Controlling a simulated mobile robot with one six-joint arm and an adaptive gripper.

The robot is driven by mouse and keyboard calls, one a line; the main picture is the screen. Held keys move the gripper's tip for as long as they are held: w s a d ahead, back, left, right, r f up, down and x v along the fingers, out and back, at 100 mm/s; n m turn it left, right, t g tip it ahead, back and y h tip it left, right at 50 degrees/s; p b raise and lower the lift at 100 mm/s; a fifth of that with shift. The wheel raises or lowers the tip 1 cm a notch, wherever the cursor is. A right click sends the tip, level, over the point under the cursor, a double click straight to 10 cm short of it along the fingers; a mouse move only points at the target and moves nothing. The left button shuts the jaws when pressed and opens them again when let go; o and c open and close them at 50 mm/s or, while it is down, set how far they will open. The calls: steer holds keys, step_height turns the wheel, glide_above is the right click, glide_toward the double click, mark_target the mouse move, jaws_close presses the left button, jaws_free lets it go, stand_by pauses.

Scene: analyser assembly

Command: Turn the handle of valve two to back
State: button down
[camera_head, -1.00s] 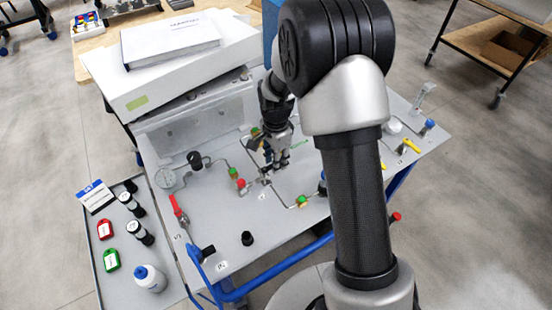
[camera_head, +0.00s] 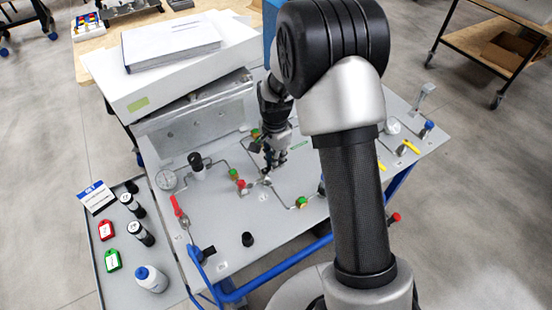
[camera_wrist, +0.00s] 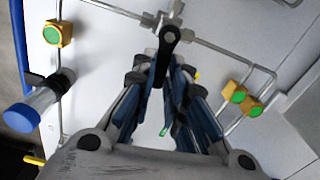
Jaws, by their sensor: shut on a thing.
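The valve (camera_wrist: 165,30) that I take as valve two sits on a thin metal pipe, with a black lever handle (camera_wrist: 169,37) on top. In the wrist view the handle points down the picture, between the blue pads of my gripper (camera_wrist: 163,75). My gripper is shut on the handle, and the pads hide its far end. In the head view my gripper (camera_head: 273,165) reaches down just behind the valve's metal body (camera_head: 266,181). The handle is hidden there by the fingers, and the label by the valve is too small to read.
A white box (camera_head: 185,75) stands behind the panel.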

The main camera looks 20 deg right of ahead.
mark_target(259, 169)
steer(key=n, duration=0.2)
steer(key=w+n+p, duration=0.1)
steer(key=n, duration=0.1)
steer(key=shift+w+a+p, duration=0.15)
steer(key=shift+a+p, duration=0.15)
steer(key=shift+a, duration=0.1)
steer(key=n, duration=0.2)
steer(key=w+a+n+p, duration=0.1)
steer(key=n, duration=0.1)
steer(key=shift+a+n, duration=0.15)
steer(key=shift+n, duration=0.25)
steer(key=n, duration=0.1)
steer(key=a+n+p, duration=0.1)
steer(key=n, duration=0.1)
steer(key=shift+w+a+n, duration=0.1)
steer(key=shift+n, duration=0.2)
steer(key=shift+a+n+p, duration=0.2)
steer(key=shift+a+n, duration=0.15)
steer(key=shift+n, duration=0.7)
steer(key=shift+a+n+p, duration=0.15)
steer(key=shift+a+n, duration=0.2)
steer(key=shift+n, duration=0.7)
steer(key=c, duration=1.6)
jaws_free()
